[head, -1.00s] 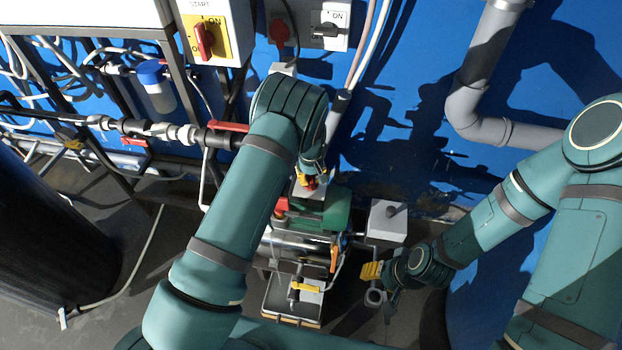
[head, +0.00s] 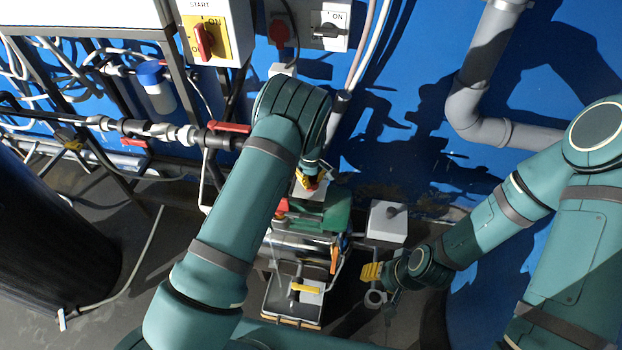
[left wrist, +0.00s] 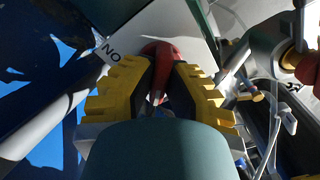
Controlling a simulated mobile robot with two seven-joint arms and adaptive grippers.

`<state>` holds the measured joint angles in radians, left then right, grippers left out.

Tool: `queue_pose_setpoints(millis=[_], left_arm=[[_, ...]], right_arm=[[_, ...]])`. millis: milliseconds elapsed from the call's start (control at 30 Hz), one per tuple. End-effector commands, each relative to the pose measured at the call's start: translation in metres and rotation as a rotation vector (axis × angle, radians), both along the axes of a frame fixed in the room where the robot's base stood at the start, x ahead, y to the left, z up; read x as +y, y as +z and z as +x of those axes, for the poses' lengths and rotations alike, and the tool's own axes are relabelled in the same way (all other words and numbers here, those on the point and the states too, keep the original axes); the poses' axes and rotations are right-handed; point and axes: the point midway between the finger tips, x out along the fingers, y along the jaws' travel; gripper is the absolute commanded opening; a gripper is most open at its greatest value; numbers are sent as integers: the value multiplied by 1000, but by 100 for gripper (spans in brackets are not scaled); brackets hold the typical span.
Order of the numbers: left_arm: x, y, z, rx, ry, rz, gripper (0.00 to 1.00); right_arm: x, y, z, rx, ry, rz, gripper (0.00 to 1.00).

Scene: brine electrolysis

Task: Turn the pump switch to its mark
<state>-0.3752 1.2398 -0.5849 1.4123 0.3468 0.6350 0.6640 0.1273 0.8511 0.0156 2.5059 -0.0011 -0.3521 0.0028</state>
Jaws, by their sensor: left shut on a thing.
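The pump switch is a red knob (left wrist: 160,52) on a pale box with an "ON" label (left wrist: 111,48), seen in the left wrist view. My left gripper (left wrist: 158,88) is shut on this knob, with a ridged yellow finger on each side of it. In the head view my left gripper (head: 308,180) is at the light box (head: 299,190) above the green pump motor (head: 325,212); my wrist and fingers mostly hide the knob there. My right gripper (head: 378,282) hangs low at the right of the pump, away from the switch; its opening is unclear.
A grey box (head: 388,222) stands right of the motor. Pipes with red-handled valves (head: 229,127) run at the left. A yellow panel with a red switch (head: 203,40) and a grey ON switch (head: 328,30) are on the wall above. Orange (head: 334,260) and yellow (head: 305,288) handles sit below.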

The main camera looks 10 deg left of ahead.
Motion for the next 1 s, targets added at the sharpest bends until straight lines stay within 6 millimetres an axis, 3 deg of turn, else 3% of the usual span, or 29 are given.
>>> queue_pose_setpoints(millis=[167,200,267,667,1000], left_arm=[[0,-2,-1,4,1,0,0],[0,-2,-1,4,1,0,25],[0,-2,-1,4,0,0,44],[0,5,0,0,-1,0,44],[0,66,0,-2,0,-2,44]], right_arm=[[0,0,0,0,0,0,47],[0,0,0,0,0,0,47],[0,0,0,0,0,0,47],[0,0,0,0,0,0,47],[0,0,0,0,0,0,47]])
